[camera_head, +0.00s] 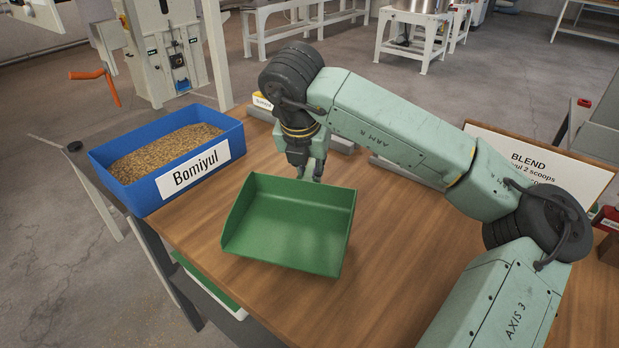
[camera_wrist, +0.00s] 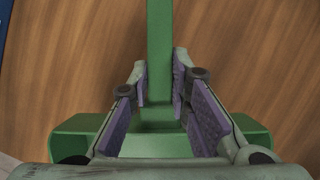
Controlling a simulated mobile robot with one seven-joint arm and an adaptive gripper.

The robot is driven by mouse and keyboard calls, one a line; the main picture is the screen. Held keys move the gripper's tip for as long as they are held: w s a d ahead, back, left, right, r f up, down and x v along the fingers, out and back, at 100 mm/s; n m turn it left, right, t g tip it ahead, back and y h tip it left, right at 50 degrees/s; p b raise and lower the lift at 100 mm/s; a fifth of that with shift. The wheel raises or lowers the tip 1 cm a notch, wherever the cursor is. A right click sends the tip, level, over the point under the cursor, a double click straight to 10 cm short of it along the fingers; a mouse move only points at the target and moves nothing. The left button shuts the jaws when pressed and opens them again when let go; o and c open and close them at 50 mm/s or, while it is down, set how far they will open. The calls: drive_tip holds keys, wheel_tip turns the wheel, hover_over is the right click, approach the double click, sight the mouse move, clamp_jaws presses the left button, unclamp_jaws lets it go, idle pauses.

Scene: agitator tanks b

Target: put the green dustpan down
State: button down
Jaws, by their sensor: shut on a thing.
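The green dustpan (camera_head: 290,222) is over the front left part of the wooden table in the head view, its open pan facing the camera. Whether its underside touches the table I cannot tell. My gripper (camera_head: 306,168) is behind the pan's back edge, pointing down. In the wrist view the dustpan's straight green handle (camera_wrist: 160,35) runs between the two purple-padded fingers of my gripper (camera_wrist: 160,80), which are shut on it. The green pan body shows below, partly hidden by the gripper. In the head view the handle is hidden.
A blue bin (camera_head: 127,180) of brown grain, labelled Bomiyul, stands at the table's left edge. A white BLEND sign (camera_head: 545,168) stands at the right. A small yellow label (camera_head: 262,101) shows at the back. The wooden table (camera_head: 385,235) is bare right of the dustpan.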

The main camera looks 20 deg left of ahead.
sight(309, 182)
drive_tip(key=shift+f, duration=1.55)
drive_tip(key=shift+b, duration=0.35)
drive_tip(key=shift+f, duration=0.2)
drive_tip(key=c, duration=1.5)
unclamp_jaws()
drive_tip(key=shift+r, duration=0.15)
drive_tip(key=shift+r, duration=0.2)
drive_tip(key=b+v, duration=0.2)
drive_tip(key=v, duration=0.9)
drive_tip(key=shift+s+r, duration=0.25)
drive_tip(key=shift+r, duration=0.05)
